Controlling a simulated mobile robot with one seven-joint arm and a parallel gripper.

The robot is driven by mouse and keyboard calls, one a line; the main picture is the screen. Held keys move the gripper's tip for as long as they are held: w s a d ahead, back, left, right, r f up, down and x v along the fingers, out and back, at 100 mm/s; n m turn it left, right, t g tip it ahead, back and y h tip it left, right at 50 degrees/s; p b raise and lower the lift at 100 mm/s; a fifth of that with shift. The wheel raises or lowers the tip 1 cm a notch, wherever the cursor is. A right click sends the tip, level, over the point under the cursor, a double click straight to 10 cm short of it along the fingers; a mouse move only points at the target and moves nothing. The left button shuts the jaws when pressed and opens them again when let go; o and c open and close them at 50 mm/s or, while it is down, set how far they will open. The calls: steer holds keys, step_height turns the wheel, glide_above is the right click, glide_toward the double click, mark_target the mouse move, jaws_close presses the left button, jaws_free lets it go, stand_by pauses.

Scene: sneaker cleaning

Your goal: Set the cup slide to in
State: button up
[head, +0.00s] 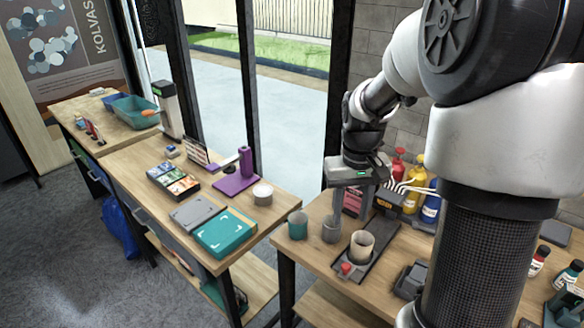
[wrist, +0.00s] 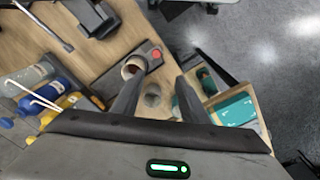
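The cup slide (head: 377,244) is a dark rail on the right-hand table, with a red knob (head: 346,268) at its front end. A cream cup (head: 361,246) stands upright on it near that end. The wrist view also shows the cup (wrist: 132,67) and the red knob (wrist: 157,53). My gripper (head: 337,212) points down beside the slide, to its left, above a grey cup (head: 331,231). In the wrist view its fingers (wrist: 157,84) are apart, with the grey cup (wrist: 152,96) seen between them. Nothing is visibly held.
A teal cup (head: 298,225) stands left of the grey cup. Red, yellow and blue bottles (head: 414,183) with white tubes stand behind the slide. A dark device (head: 411,280) lies to its right. The left table (head: 150,180) carries a teal box (head: 225,233) and a purple stand (head: 240,178).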

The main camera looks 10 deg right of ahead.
mark_target(346, 266)
steer(key=f, duration=0.6)
steer(key=d+f, duration=0.1)
steer(key=f, duration=1.2)
steer(key=shift+w+d+f+b, duration=0.25)
steer(key=shift+d+f+b, duration=0.05)
steer(key=shift+d+f, duration=0.1)
jaws_close()
